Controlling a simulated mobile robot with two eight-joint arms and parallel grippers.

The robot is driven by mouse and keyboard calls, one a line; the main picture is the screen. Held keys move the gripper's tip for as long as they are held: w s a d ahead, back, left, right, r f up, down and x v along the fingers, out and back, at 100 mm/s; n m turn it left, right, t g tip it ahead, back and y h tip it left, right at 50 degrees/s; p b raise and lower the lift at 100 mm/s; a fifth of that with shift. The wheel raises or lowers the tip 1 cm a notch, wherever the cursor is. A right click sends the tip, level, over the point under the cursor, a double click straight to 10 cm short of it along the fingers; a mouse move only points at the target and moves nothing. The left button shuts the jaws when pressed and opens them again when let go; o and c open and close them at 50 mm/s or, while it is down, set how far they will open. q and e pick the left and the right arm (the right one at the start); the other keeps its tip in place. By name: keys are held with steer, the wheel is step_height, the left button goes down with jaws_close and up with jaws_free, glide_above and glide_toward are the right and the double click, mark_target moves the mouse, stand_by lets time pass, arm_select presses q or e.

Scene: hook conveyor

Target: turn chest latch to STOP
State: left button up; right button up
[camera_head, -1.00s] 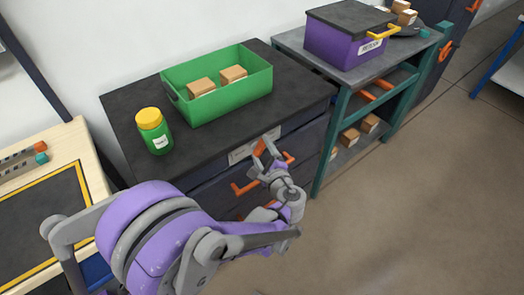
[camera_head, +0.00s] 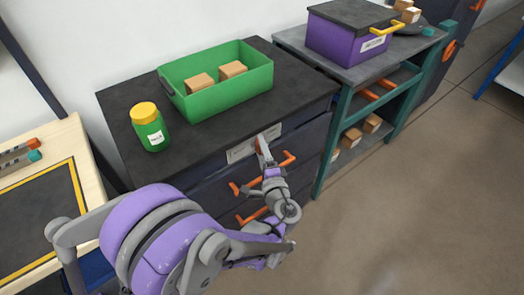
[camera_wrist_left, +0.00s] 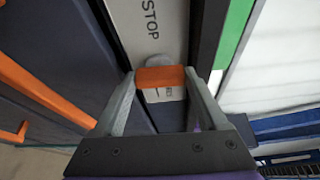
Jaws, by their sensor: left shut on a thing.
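The chest (camera_head: 225,190) is dark with a black top and orange drawer handles on its front. Its latch (camera_wrist_left: 160,76) is an orange bar on a grey round base, on a pale plate (camera_wrist_left: 158,28) near the top of the front. The word STOP is printed on the plate, beyond the latch in the left wrist view. My left gripper (camera_head: 262,147) is at this plate, its two fingers on either side of the orange bar, shut on it. In the head view the gripper mostly hides the latch. My right gripper is in neither view.
On the chest top stand a green bin (camera_head: 215,97) with small boxes and a green jar (camera_head: 150,135) with a yellow lid. To the right is a teal-framed shelf (camera_head: 318,165) with a purple box (camera_head: 340,38). The floor in front is clear.

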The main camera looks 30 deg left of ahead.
arm_select(q)
steer(key=shift+n, duration=0.3)
steer(key=o, duration=1.1)
